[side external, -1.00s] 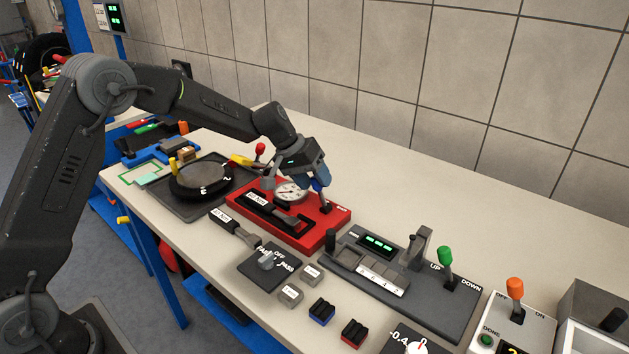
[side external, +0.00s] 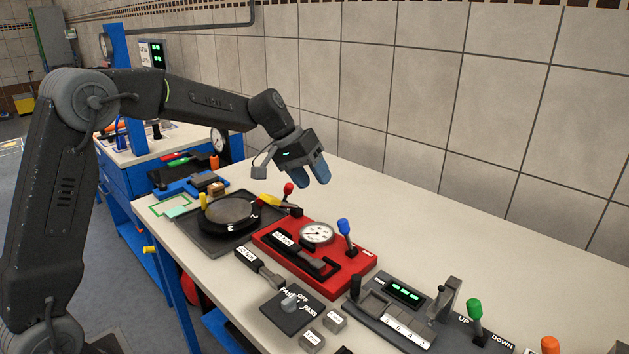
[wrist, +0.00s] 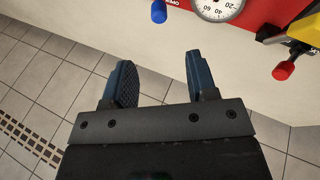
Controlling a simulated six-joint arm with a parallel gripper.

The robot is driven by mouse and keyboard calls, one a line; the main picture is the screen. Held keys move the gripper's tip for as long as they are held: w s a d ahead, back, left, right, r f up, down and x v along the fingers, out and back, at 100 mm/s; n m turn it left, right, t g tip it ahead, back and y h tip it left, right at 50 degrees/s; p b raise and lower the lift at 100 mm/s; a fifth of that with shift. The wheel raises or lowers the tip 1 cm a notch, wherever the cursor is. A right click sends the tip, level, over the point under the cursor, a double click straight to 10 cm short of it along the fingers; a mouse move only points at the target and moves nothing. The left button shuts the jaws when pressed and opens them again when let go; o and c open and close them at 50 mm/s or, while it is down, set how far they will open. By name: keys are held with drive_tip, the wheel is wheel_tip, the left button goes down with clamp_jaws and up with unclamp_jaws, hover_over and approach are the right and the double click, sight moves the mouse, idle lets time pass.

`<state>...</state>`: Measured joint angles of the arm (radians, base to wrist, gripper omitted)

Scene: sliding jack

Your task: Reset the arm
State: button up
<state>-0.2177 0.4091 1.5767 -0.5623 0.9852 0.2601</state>
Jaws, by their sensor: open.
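My gripper (side external: 311,175) is raised above the back of the bench, behind the red gauge unit (side external: 272,240). Its two blue fingers are apart with nothing between them. They also show in the wrist view (wrist: 160,80), spread over the bench edge and tiled wall. The red unit carries a round dial (side external: 317,233) and a blue-knobbed lever (side external: 345,233), which stands nearly upright and apart from my fingers. In the wrist view the blue knob (wrist: 159,11) is at the top, beside the dial (wrist: 218,6).
A round black turntable (side external: 229,214) with a red-knobbed lever (side external: 288,190) stands left of the red unit. A grey panel with a green-knobbed lever (side external: 474,309) is at right. The back strip of the bench is clear.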

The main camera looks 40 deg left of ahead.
drive_tip(key=s+d+r+m+y, duration=0.1)
drive_tip(key=s+d+r, duration=0.15)
drive_tip(key=s, duration=0.65)
drive_tip(key=s+d+r+y, duration=0.1)
drive_tip(key=s+d+r, duration=0.15)
drive_tip(key=s, duration=0.55)
drive_tip(key=s+f+m+t+y, duration=0.1)
drive_tip(key=s+f+y, duration=0.1)
drive_tip(key=s, duration=1.2)
drive_tip(key=shift+s+a+f+m+t+y, duration=0.3)
drive_tip(key=shift+f+t, duration=0.1)
drive_tip(key=shift+f, duration=0.2)
